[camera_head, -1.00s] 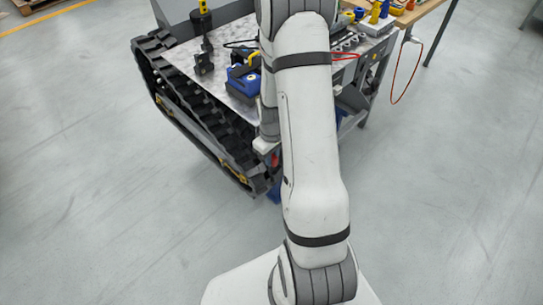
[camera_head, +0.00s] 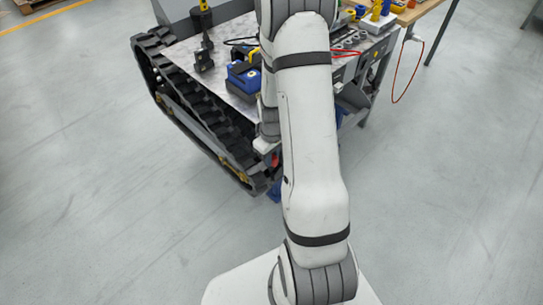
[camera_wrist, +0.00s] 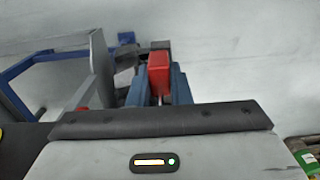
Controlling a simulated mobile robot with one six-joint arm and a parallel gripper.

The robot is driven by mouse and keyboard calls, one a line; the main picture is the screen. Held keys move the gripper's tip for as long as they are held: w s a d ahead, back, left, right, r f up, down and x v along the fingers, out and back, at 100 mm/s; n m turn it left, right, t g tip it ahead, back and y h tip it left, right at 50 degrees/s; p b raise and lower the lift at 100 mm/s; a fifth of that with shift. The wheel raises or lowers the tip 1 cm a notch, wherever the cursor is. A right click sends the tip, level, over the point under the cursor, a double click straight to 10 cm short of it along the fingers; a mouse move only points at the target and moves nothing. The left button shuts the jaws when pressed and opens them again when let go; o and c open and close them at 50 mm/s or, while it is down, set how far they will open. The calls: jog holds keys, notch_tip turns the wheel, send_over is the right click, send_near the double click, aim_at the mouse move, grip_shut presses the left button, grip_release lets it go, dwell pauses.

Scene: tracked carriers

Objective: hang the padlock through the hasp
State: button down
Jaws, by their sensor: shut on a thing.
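A red padlock (camera_wrist: 159,72) is in the middle of the wrist view, between the blue fingers of my gripper (camera_wrist: 158,86). My gripper is shut on it. A bit of pale metal shows just below the red body, perhaps its shackle. In the head view my arm covers most of my gripper. A small red patch beside the arm, near the tracked carrier's front corner, may be the padlock, but I cannot be sure. I cannot make out the hasp in either view.
The tracked carrier (camera_head: 192,108) stands left of my arm. Its metal deck holds a blue and yellow tool (camera_head: 243,78) and a dark upright tool. A bench with clutter is at the upper right. A grey post (camera_wrist: 101,68) is close on the left in the wrist view. Open floor lies around.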

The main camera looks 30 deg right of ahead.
jog(key=shift+f, duration=0.25)
jog(key=shift+d+f+b, duration=0.1)
jog(key=shift+f+b, duration=0.2)
jog(key=shift+b, duration=0.2)
jog(key=shift+f, duration=0.15)
jog(key=c, duration=1.3)
grip_release()
jog(key=shift+o, duration=0.2)
jog(key=shift+r+p, duration=0.35)
jog(key=shift+r, duration=3.55)
jog(key=shift+r, duration=0.1)
